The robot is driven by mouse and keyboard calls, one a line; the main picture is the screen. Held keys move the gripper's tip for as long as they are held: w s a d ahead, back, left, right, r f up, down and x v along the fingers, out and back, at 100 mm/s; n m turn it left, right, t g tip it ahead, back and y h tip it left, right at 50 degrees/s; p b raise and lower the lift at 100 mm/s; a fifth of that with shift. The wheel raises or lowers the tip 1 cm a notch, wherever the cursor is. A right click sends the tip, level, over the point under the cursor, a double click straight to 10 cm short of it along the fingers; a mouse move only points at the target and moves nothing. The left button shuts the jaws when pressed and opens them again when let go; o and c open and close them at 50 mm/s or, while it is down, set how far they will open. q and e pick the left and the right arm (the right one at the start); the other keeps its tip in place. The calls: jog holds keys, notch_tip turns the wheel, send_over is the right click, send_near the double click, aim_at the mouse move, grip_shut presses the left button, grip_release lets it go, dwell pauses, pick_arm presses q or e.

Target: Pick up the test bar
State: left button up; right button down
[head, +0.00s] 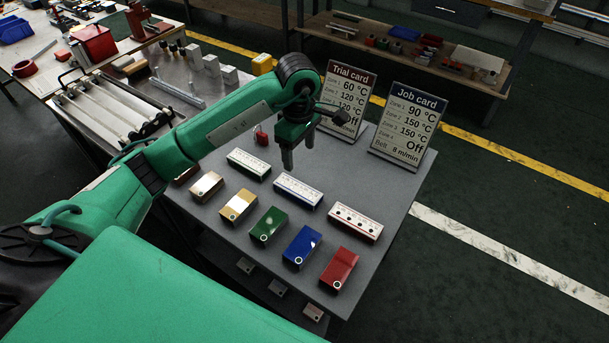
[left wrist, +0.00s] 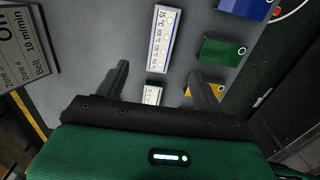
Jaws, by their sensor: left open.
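Three white marked bars lie in a row on the grey table (head: 395,215): a green-edged one (head: 249,164), a blue-edged one (head: 298,190) and a red-edged one (head: 355,222). Which piece is the test bar, I cannot tell. My left gripper (head: 289,160) points down above the table, near the green-edged and blue-edged bars. In the left wrist view, its open fingers (left wrist: 158,70) stand apart with nothing held. The blue-edged bar (left wrist: 160,38) lies beyond the fingertips, and the green-edged bar (left wrist: 153,93) shows partly between them. My right gripper is not in view.
In front lie gold (head: 238,205), green (head: 268,226), blue (head: 301,246) and red (head: 338,270) blocks, with a pale tan block (head: 206,186) at left. Trial card (head: 346,98) and job card (head: 403,127) stand at the back. A rack of rollers (head: 112,107) is at left.

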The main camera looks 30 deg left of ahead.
pick_arm(q)
send_over(298, 188)
notch_tip(298, 188, down, 8)
jog(key=shift+w+d+f+p, duration=0.1)
jog(key=shift+d+f+p, duration=0.05)
jog(key=shift+p, duration=0.3)
jog(key=shift+f, duration=0.5)
jog(key=f+p, duration=0.1)
jog(key=f, duration=0.2)
jog(key=shift+a+f, duration=0.1)
jog(key=shift+a, duration=0.1)
jog(key=shift+f, duration=0.55)
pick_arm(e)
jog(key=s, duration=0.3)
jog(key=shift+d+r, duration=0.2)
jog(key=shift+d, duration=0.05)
pick_arm(q)
jog(key=shift+c, duration=1.1)
jog(key=c, duration=0.9)
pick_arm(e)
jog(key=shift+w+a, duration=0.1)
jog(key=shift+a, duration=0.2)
pick_arm(q)
jog(key=shift+r, duration=0.1)
